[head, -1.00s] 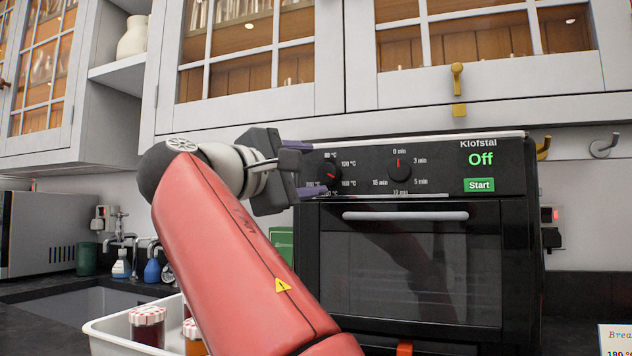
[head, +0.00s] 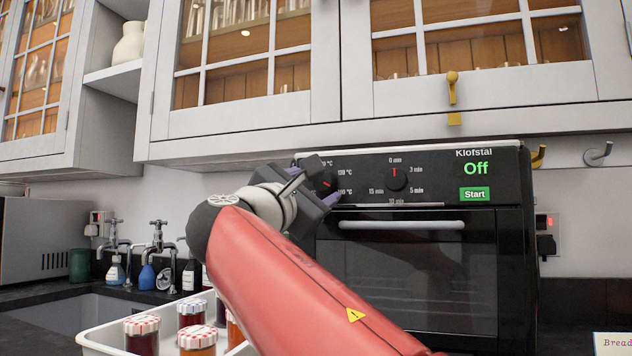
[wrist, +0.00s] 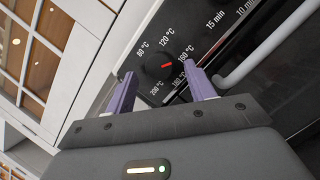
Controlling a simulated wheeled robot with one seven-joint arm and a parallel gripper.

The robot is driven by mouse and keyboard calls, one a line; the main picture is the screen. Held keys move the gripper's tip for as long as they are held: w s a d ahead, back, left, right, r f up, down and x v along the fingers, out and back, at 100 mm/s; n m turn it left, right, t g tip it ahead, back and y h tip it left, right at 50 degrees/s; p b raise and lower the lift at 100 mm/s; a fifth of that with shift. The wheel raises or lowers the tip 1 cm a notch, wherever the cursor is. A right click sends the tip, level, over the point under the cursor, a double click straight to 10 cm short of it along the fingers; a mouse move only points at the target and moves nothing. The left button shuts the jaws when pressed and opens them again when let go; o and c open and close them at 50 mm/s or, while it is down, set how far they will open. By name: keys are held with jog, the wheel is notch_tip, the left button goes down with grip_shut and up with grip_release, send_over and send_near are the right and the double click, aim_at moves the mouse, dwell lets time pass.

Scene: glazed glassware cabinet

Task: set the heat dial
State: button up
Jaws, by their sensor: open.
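The heat dial (head: 327,182) is a black knob with a red mark, at the left of the black oven's panel. My gripper (wrist: 163,88) is open, with one purple finger on each side of the dial's lower part in that view. I cannot tell whether either finger touches it. In the head view my gripper (head: 317,187) hides the dial's left side and some labels.
The timer dial (head: 396,179) sits to the right, its mark at 0 min. The display (head: 476,169) reads Off above a green Start button (head: 475,194). The oven handle (head: 402,224) projects below. Cabinets (head: 390,95) overhang the oven. A white tray (head: 97,338) holds jars at lower left.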

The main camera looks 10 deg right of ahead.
jog(key=shift+w+d+r, duration=0.15)
jog(key=shift+w+d, duration=0.2)
jog(key=shift+c, duration=0.4)
jog(key=c, duration=0.9)
jog(key=shift+m, duration=0.5)
jog(key=m+g, duration=0.1)
jog(key=m, duration=0.2)
jog(key=m+g+h, duration=0.1)
jog(key=m+g, duration=0.1)
jog(key=m, duration=0.1)
jog(key=shift+w+a+r+m, duration=0.15)
jog(key=shift+a+m, duration=0.05)
jog(key=shift+m, duration=0.2)
jog(key=m, duration=0.3)
jog(key=m+g+y, duration=0.1)
jog(key=m, duration=0.1)
jog(key=shift+r+m+g, duration=0.2)
jog(key=shift+m+g, duration=0.1)
jog(key=shift+m, duration=0.1)
